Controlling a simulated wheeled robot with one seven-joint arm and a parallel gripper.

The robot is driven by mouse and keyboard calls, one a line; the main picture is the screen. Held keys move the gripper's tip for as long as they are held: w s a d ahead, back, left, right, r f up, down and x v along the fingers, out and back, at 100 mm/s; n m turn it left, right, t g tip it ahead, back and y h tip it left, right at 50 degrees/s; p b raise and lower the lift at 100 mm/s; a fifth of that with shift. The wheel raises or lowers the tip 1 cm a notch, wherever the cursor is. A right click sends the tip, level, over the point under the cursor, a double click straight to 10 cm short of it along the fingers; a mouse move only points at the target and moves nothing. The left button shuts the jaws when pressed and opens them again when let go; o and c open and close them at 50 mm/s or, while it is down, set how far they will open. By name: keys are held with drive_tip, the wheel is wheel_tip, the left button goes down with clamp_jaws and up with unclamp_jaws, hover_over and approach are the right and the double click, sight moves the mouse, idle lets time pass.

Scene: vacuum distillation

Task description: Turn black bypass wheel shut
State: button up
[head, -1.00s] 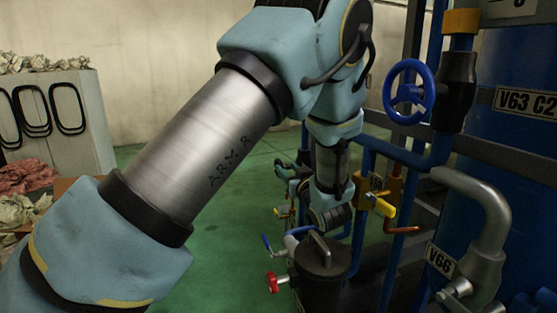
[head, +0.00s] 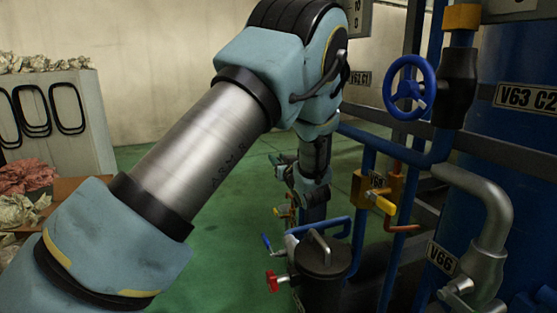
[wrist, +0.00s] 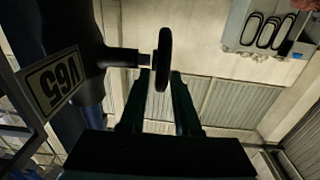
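In the wrist view the black wheel (wrist: 164,45) shows nearly edge-on, on a dark stem coming from a dark valve body at the left. My gripper (wrist: 160,80) reaches toward it from below, its two dark fingers apart. The lower rim of the wheel lies between the fingertips, with visible gaps on both sides. Whether a finger touches it I cannot tell. A plate marked V65 (wrist: 50,82) hangs beside the valve, upside down in this view. In the head view my arm covers much of the middle, and I cannot make out the black wheel or the fingers there.
In the head view a blue handwheel (head: 410,90) stands at the upper right near blue pipes. A yellow-handled valve (head: 381,201), a red knob (head: 272,281) and a dark lidded pot (head: 322,256) stand close below my wrist. Green floor is open behind.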

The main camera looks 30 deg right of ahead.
clamp_jaws()
drive_tip(key=shift+s+f+t+b, duration=0.1)
drive_tip(key=shift+f+t+b, duration=0.2)
drive_tip(key=shift+b, duration=0.5)
drive_tip(key=shift+s+r+t+b, duration=0.1)
drive_tip(key=shift+r+t+b, duration=0.2)
drive_tip(key=shift+t, duration=0.2)
drive_tip(key=shift+o, duration=1.4)
unclamp_jaws()
